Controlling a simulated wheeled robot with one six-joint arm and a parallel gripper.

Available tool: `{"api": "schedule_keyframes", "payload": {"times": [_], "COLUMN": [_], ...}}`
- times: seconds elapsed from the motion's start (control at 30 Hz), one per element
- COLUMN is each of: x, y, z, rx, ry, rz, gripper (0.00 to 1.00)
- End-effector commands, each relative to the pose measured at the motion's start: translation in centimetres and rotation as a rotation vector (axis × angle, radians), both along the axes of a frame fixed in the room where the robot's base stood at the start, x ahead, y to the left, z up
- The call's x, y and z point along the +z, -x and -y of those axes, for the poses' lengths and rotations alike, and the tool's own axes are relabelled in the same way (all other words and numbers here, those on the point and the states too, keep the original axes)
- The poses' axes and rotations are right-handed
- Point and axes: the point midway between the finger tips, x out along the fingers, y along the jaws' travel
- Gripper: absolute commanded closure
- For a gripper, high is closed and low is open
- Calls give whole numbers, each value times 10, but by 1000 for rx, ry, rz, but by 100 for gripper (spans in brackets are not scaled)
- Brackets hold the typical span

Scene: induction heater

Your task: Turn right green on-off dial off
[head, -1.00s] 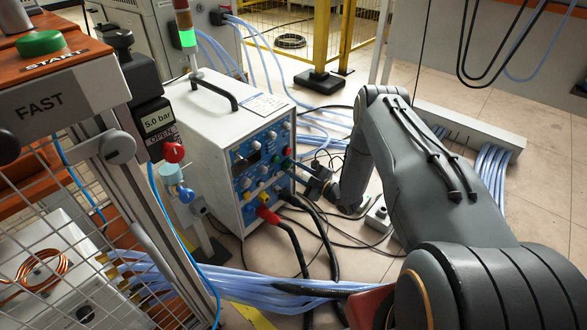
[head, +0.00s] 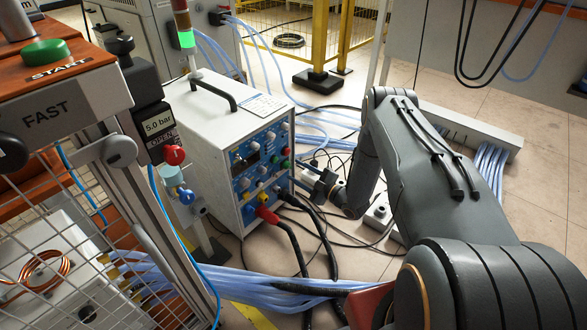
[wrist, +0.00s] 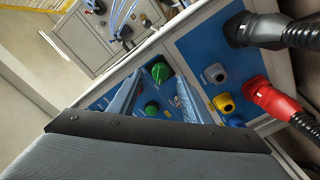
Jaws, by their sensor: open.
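Two green dials show on the blue panel in the wrist view. The one farther up the picture, the right green dial (wrist: 161,72), appears between my two fingertips. The other green dial (wrist: 152,108) shows lower, in the gap between the fingers. My gripper (wrist: 160,80) is open and holds nothing. I cannot tell whether it touches the dial or which way the dial points. In the head view my gripper (head: 311,184) is just off the right edge of the blue panel (head: 242,182) of the white heater box. A small green dial (head: 287,152) shows there.
A red plug (wrist: 272,97) and a black plug (wrist: 245,30) with thick cables stick out of the panel. Grey, yellow (wrist: 223,103) and blue connectors sit near the fingers. Blue hoses (head: 250,285) cross the floor; a socket strip (head: 380,215) lies by my arm.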

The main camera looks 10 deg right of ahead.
Motion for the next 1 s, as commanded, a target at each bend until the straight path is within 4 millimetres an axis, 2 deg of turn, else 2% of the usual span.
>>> {"api": "schedule_keyframes", "payload": {"times": [0.2,0.4,0.87,1.0], "x": [1,0,1,11], "y": [27,37,36,24], "z": [21,28,28,29], "rx": [-2,-1,-1,-17], "ry": [0,-1,0,16], "rz": [-1,0,-1,-31], "gripper": [56,56,56,56]}}
